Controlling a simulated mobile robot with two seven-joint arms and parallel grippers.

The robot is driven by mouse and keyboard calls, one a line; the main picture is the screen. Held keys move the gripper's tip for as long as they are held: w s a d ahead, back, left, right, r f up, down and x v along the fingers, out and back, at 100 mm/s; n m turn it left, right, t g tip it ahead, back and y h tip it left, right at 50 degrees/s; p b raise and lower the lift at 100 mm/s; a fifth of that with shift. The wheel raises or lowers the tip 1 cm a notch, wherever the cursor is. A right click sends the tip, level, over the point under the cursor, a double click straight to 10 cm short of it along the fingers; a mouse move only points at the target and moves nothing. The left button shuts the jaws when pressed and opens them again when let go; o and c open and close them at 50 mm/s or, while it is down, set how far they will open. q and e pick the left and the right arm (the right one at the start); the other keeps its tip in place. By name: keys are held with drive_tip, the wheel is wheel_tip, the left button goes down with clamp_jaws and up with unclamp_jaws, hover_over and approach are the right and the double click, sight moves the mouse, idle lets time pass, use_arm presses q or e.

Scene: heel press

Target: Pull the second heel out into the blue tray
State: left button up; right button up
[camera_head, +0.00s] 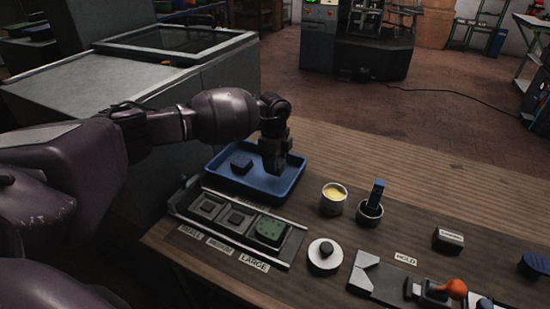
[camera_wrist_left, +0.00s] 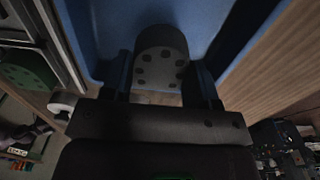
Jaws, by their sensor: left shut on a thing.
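The blue tray (camera_head: 224,187) lies on the wooden table, and its blue inside and walls fill much of the left wrist view (camera_wrist_left: 105,25). My left gripper (camera_head: 274,165) is over the tray's right part, pointing down. It is shut on a dark grey heel with several small holes (camera_wrist_left: 160,58), which sits between the fingers; the head view hardly shows it. Another dark heel (camera_head: 241,166) lies in the tray's left part. A green heel with dark holes (camera_head: 270,231) sits in the rack at the LARGE label. My right gripper is not in view.
The rack (camera_head: 221,227) with SMALL, MEDIUM and LARGE labels stands in front of the tray. A cup of yellow stuff (camera_head: 334,197), a pot with a blue-handled brush (camera_head: 370,208), a round white-lidded pot (camera_head: 323,256) and an orange-handled clamp (camera_head: 450,290) are to the right. The table's back right is clear.

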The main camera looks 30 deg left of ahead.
use_arm(q)
drive_tip(key=shift+f, duration=0.85)
drive_tip(key=shift+f+b, duration=0.3)
drive_tip(key=shift+f, duration=0.6)
drive_tip(key=shift+f, duration=0.2)
drive_tip(key=o, duration=1)
drive_tip(key=shift+c, duration=0.2)
drive_tip(key=shift+o, duration=1.4)
